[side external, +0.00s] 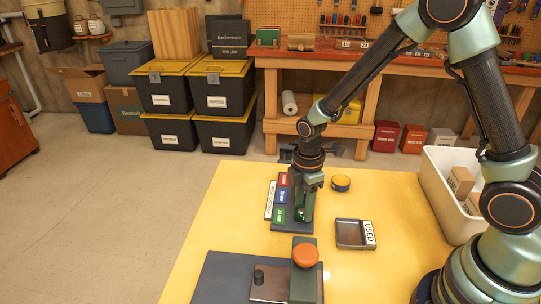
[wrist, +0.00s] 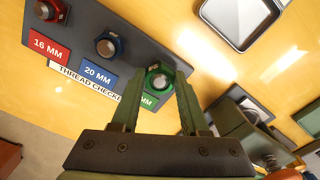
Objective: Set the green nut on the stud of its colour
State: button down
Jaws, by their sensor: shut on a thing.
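The green nut (wrist: 160,76) is between the fingertips of my gripper (wrist: 158,84) in the wrist view, and my gripper is shut on it. In the side view my gripper (side external: 303,212) points down at the green-label end of the dark thread-checker board (side external: 266,222). The green label (wrist: 148,101) is partly covered by a finger. The green stud is hidden by the nut and fingers, so I cannot tell whether the nut is around it or above it. The blue stud (wrist: 108,46) and red stud (wrist: 47,10) stand beside their labels.
A grey tray marked USED (side external: 338,242) lies right of the board. A yellow-and-dark round tin (side external: 341,183) stands behind it. A block with an orange knob (side external: 305,256) stands close in front. A white bin (side external: 433,184) is at the right. Yellow table is bare between them.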

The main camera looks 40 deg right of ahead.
dwell(0.3)
grip_release()
jog(key=shift+f, duration=0.1)
jog(key=shift+r, duration=4.05)
jog(key=s+d+r+m+t, duration=0.2)
jog(key=s+r+m, duration=0.2)
jog(key=r+m, duration=0.3)
jog(key=s+d+r+m+t, duration=0.2)
jog(key=s+r+m+t, duration=0.1)
jog(key=r+m, duration=0.4)
jog(key=shift+s+d+r+m+t, duration=0.3)
jog(key=shift+s+d+m, duration=0.1)
jog(key=shift+s, duration=0.5)
